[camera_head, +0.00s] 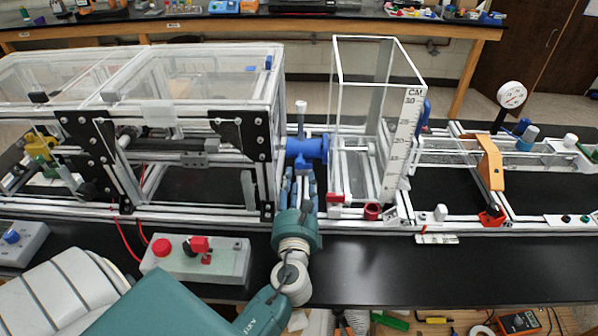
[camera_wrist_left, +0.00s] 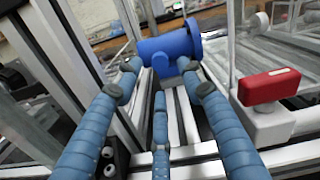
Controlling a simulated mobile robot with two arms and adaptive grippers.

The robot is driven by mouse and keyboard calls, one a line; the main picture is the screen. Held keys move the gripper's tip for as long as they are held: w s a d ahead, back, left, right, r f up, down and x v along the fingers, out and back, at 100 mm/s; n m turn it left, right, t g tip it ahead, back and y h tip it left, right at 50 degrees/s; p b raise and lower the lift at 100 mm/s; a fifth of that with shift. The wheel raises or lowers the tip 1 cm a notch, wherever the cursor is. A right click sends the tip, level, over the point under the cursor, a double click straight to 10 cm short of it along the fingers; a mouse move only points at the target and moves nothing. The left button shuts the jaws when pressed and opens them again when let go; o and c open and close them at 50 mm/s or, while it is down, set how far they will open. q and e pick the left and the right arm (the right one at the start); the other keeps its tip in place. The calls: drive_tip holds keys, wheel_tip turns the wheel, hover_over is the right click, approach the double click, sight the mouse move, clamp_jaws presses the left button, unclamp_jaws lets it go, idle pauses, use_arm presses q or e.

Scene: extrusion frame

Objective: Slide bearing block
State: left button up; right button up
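A blue cylindrical part (camera_head: 307,149) sits on the rails in the gap between the left enclosure and the clear box; I take it for the bearing block, though no label shows. In the left wrist view the blue part (camera_wrist_left: 170,50) lies sideways just beyond my fingertips, with a small stub below it. My left gripper (camera_head: 303,176) reaches in from the front. My right gripper is not in view.
A framed enclosure (camera_head: 262,98) stands close on the left, and a clear box with a scale (camera_head: 402,140) on the right. A red-topped clamp (camera_wrist_left: 268,86) is right of my fingers. A button box (camera_head: 228,258) is at the front.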

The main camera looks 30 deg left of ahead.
use_arm(q)
drive_tip(key=v, duration=0.6)
drive_tip(key=shift+s+d+r, duration=0.1)
drive_tip(key=shift+s+d, duration=0.1)
drive_tip(key=shift+s, duration=0.1)
